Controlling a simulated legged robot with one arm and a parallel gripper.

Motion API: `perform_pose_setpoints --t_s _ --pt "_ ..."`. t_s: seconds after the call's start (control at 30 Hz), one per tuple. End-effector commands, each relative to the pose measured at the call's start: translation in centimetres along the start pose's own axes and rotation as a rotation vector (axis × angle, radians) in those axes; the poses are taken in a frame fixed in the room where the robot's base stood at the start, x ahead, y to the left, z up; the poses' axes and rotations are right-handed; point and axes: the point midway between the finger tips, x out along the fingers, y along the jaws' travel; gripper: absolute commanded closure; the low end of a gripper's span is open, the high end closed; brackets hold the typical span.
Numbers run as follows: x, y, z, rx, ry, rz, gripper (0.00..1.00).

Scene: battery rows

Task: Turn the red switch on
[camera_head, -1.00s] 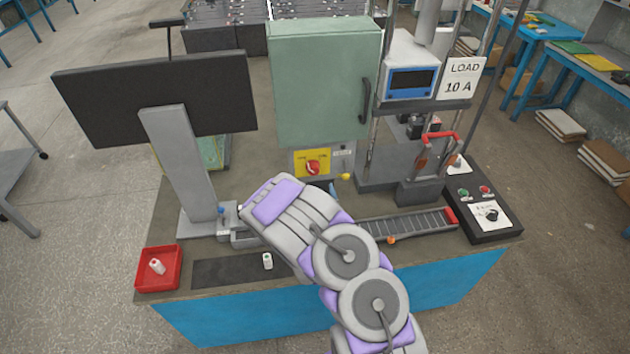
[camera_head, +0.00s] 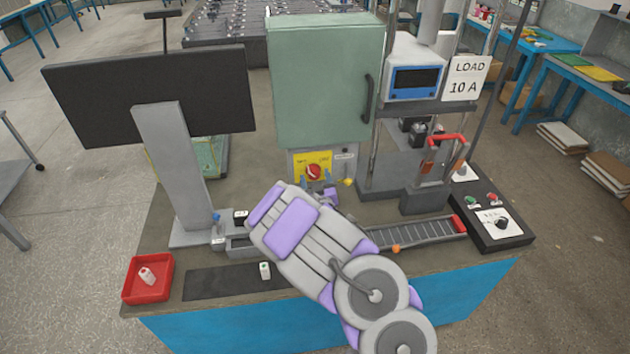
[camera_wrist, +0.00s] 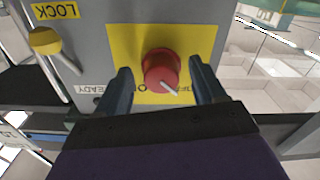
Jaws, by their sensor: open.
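The red switch (camera_head: 314,172) is a round knob on a yellow plate (camera_head: 324,158), on the front of a grey box below the green cabinet. In the wrist view the red switch (camera_wrist: 160,72) shows large, with a white pointer mark aimed toward the lower right. The yellow plate (camera_wrist: 124,40) has lettering partly hidden by the knob and fingers. My gripper (camera_wrist: 158,80) is open, one finger on each side of the knob. Whether the fingers touch it I cannot tell. In the head view my gripper (camera_head: 316,178) is at the switch, mostly hidden behind my arm.
A yellow knob (camera_wrist: 44,40) beside a LOCK label sits close by on the same panel. The green cabinet (camera_head: 322,90) stands above. A monitor (camera_head: 150,95) is at left, a press frame at right. A red tray (camera_head: 150,290) and black control box (camera_head: 490,225) are at the front.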

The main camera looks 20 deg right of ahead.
Motion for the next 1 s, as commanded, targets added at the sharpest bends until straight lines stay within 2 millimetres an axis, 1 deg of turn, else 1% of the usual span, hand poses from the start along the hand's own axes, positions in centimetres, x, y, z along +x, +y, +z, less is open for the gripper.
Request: perform_pose_setpoints --t_s 0.13,0.4,0.9,1.0 --pt "0.46 0.01 -0.03 0.0 0.001 0.0 0.31" --pt "0.52 -0.03 -0.03 0.0 0.001 -0.001 0.31" --pt "0.52 -0.07 -0.02 0.0 0.001 -0.002 0.79" --pt "0.52 -0.07 -0.01 0.0 0.001 -0.002 0.87"
